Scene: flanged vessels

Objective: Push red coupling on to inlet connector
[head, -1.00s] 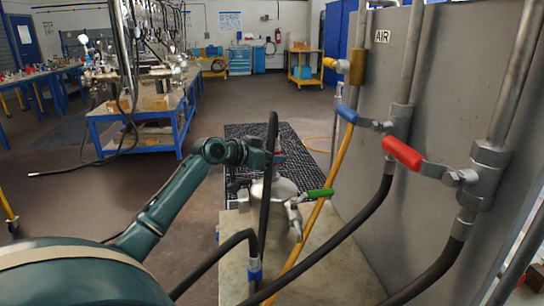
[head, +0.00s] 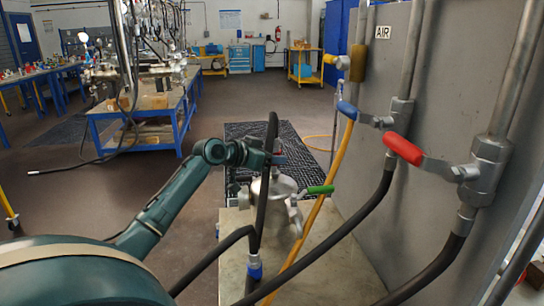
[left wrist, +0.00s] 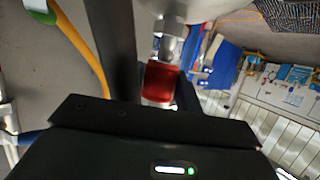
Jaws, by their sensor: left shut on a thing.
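The red coupling (left wrist: 160,82) shows in the left wrist view, in front of the dark gripper body. A silvery metal fitting (left wrist: 173,45), which looks like the inlet connector, is in line with its far end. They look very close or touching; I cannot tell whether the coupling is fully seated. My left gripper (head: 275,158) is shut on the red coupling above the flanged vessel (head: 272,188) in the head view. There, the arm and black hose mostly hide the coupling and connector. My right gripper is not in view.
A black hose (head: 266,190) runs upright in front of the vessel. A green-handled valve (head: 320,190) sits to its right. A yellow hose (head: 318,212) crosses beside it. The grey panel (head: 450,75) at the right carries blue (head: 347,111) and red (head: 403,149) valve handles.

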